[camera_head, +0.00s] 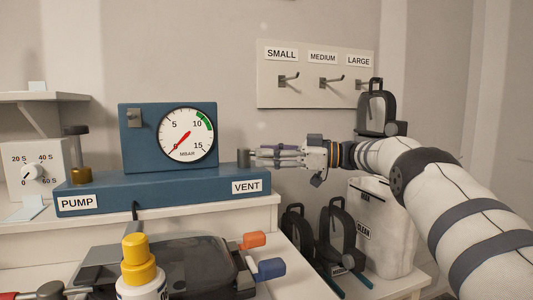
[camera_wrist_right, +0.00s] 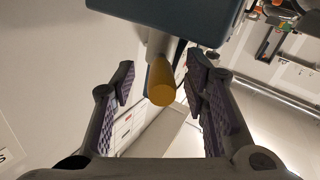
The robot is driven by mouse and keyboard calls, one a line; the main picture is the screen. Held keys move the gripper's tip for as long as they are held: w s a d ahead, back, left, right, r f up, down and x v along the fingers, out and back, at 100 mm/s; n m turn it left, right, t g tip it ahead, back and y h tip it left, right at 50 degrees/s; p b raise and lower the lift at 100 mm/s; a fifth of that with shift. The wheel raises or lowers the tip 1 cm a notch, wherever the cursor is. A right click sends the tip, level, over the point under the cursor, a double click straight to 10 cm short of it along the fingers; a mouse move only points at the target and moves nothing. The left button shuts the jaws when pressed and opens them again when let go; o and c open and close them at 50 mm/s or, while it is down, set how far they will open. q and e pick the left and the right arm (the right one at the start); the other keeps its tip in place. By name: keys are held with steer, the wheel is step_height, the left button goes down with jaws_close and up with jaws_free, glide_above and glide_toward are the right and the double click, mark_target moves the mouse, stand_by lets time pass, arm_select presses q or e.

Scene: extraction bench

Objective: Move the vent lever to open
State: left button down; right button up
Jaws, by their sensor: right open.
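The vent lever shows in the right wrist view as a pale shaft with a yellow end (camera_wrist_right: 161,84), under the dark blue unit. In the head view, a grey cylindrical fitting (camera_head: 244,158) stands at the right end of the blue pump unit (camera_head: 150,190), above the VENT label (camera_head: 247,187). The lever's yellow end is not visible there. My right gripper (camera_head: 257,155) reaches in from the right, close to this fitting. Its fingers are open, one on each side of the yellow end, with gaps showing. My left gripper is not in view.
The gauge (camera_head: 187,135) has its red needle near the lower left, by zero. A yellow-capped bottle (camera_head: 140,270) and a dark clamp device with orange and blue handles (camera_head: 190,265) stand in front. Hooks (camera_head: 330,82) are behind; a white bin (camera_head: 382,225) and black holders are below right.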

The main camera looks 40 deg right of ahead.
steer(key=v, duration=1.1)
steer(key=shift+s, duration=0.2)
steer(key=shift+d+r, duration=0.1)
